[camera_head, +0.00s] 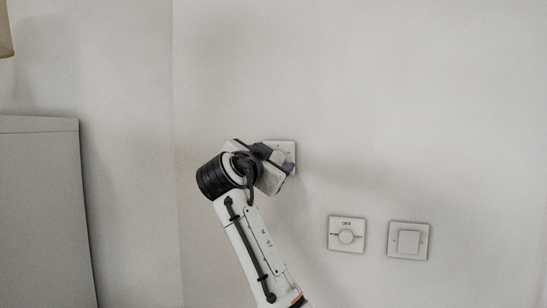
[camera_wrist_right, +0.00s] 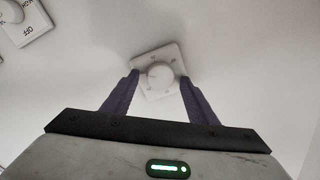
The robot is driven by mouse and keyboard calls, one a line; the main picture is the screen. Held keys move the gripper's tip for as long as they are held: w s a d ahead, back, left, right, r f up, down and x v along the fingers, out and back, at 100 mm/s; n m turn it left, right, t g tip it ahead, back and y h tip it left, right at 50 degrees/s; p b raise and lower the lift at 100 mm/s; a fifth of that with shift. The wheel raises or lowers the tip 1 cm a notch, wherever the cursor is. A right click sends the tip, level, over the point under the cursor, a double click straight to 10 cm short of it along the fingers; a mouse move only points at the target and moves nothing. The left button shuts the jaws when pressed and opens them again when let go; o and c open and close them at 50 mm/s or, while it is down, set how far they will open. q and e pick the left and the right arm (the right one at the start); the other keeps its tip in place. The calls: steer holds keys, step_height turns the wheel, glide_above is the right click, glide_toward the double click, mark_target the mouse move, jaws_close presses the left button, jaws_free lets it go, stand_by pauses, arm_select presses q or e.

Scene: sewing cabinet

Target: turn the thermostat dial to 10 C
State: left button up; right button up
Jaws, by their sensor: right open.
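The thermostat is a white square plate (camera_head: 287,147) on the wall, partly hidden behind my right gripper in the head view. In the right wrist view its round white dial (camera_wrist_right: 160,76) sits on the plate (camera_wrist_right: 171,53), with small marks around it too small to read. My right gripper (camera_wrist_right: 157,80) is open, its two purple fingers on either side of the dial. I cannot tell whether the fingertips touch it. In the head view my right gripper (camera_head: 288,167) is at the plate. My left gripper is not in view.
Lower right of the thermostat are a wall plate with a round knob marked OFF (camera_head: 346,235) and a square switch (camera_head: 408,241). A grey cabinet (camera_head: 40,205) stands at the left. The wall (camera_head: 420,100) above is bare.

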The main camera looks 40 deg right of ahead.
steer(key=c, duration=1)
steer(key=shift+n, duration=0.3)
